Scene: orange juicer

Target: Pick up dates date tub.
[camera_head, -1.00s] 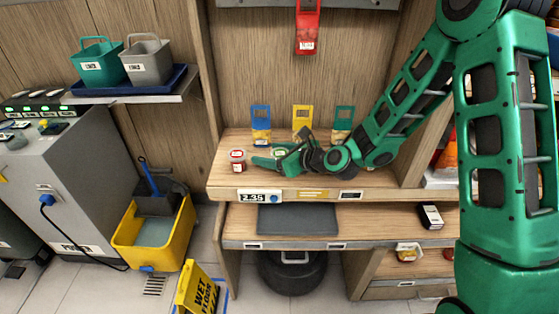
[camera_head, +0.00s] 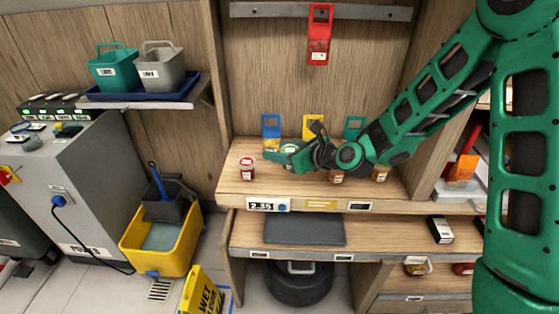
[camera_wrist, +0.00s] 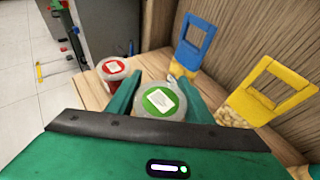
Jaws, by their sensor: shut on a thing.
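The same tub shows in the head view (camera_head: 289,148), partly hidden by my gripper (camera_head: 284,157). My gripper (camera_wrist: 158,98) is shut on it, one finger on each side, above the upper wooden shelf. The tub looks roughly upright. Its lower part is hidden.
A red-labelled tub (camera_head: 247,169) stands just left on the wooden shelf (camera_head: 225,186). Blue (camera_head: 271,130), yellow (camera_head: 313,126) and green (camera_head: 354,127) handled scoops or bags stand behind. Amber tubs (camera_head: 337,178) stand right, under my arm. The shelf's front left is clear.

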